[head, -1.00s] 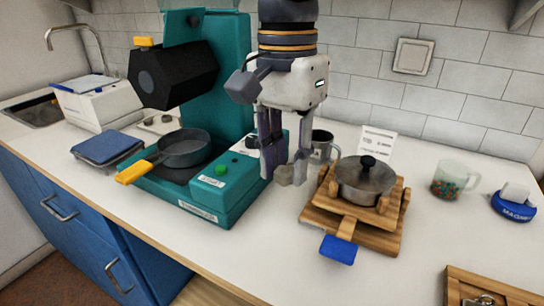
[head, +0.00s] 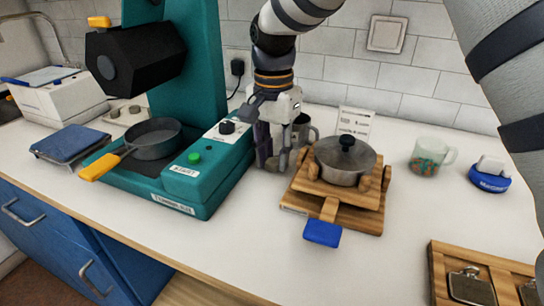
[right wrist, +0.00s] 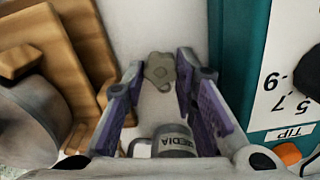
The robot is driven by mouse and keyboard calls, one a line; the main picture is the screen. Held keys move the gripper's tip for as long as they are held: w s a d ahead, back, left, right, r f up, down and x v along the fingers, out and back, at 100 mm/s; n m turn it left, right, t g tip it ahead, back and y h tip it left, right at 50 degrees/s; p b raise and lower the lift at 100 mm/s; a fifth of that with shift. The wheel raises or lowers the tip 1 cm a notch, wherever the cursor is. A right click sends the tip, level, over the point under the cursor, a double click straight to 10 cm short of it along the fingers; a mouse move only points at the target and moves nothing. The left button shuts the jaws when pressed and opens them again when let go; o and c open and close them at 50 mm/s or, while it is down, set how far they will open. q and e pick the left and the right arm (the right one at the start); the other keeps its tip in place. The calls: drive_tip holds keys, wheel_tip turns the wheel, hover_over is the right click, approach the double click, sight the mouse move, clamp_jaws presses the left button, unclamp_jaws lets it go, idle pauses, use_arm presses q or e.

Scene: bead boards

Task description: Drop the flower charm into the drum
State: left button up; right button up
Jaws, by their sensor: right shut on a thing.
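The flower charm, a small grey-beige flower shape, shows in the right wrist view (right wrist: 160,70) between my right fingertips. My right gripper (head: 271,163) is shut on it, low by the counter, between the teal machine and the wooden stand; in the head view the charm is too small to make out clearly. I cannot tell whether it touches the counter. The drum (head: 143,72), a black faceted barrel, is mounted on the upper left of the teal machine (head: 200,180), left of and higher than my right gripper. My left gripper is not in view.
A metal mug (right wrist: 175,140) marked "MEDIA" stands close behind my right gripper. A lidded pot (head: 343,163) on a wooden stand (head: 370,222) is to its right. A pan (head: 153,140) sits on the machine below the drum.

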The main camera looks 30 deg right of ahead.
drive_tip(key=shift+f, duration=0.45)
drive_tip(key=o, duration=0.7)
drive_tip(key=shift+f, duration=0.1)
drive_tip(key=shift+o, duration=0.2)
